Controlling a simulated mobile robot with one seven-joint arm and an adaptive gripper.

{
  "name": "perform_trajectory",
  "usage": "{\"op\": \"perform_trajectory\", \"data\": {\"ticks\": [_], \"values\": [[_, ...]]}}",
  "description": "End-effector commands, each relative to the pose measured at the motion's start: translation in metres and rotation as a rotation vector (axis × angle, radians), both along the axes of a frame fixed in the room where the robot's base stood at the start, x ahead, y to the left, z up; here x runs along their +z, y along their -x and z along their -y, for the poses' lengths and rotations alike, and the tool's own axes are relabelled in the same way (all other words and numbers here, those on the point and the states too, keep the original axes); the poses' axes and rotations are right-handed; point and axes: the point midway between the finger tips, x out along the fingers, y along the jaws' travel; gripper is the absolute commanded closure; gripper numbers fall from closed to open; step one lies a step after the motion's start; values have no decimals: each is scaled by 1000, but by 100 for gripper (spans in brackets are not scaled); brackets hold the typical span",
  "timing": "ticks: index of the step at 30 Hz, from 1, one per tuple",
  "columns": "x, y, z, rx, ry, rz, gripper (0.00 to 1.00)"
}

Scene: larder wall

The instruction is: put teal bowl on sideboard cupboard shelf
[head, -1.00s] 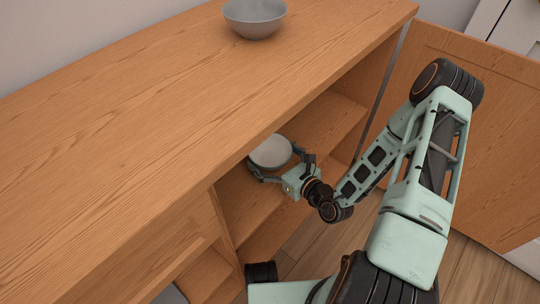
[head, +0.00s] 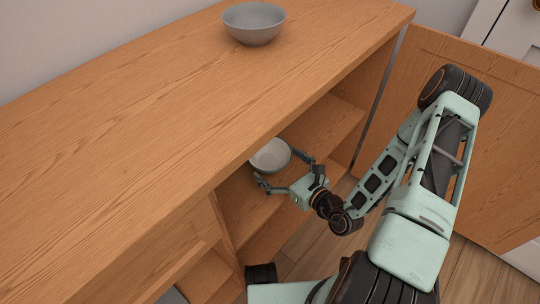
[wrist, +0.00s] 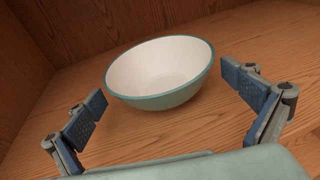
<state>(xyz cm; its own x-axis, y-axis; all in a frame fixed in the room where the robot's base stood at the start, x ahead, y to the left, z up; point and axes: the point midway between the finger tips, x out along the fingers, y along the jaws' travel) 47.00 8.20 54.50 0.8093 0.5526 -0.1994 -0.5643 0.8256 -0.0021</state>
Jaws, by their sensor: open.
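The teal bowl (head: 271,156), pale inside with a teal rim and outside, stands upright on a shelf inside the sideboard cupboard (head: 262,195). It also shows in the wrist view (wrist: 162,76), where it rests on the wooden shelf (wrist: 150,128). My gripper (head: 288,174) is open at the cupboard's front. Its two fingers show in the wrist view (wrist: 172,98), spread wide to either side and nearer than the bowl. The fingers look clear of the bowl, and nothing is between them. The sideboard top hides part of the bowl's far side in the head view.
A grey bowl (head: 254,24) stands on the sideboard top (head: 150,110) near its back edge. The cupboard door (head: 445,130) is swung open on the right, beside my arm. Inside, the back wall (wrist: 110,22) rises behind the teal bowl.

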Motion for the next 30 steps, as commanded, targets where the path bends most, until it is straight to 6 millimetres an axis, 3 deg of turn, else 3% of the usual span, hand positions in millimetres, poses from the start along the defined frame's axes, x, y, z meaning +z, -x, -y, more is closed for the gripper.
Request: {"op": "perform_trajectory", "data": {"ticks": [6, 12, 30], "values": [[12, 39, 28, -5, 0, -4, 0], [16, 61, 42, -2, -2, -2, 0], [17, 67, 45, 0, -1, 0, 0]]}}
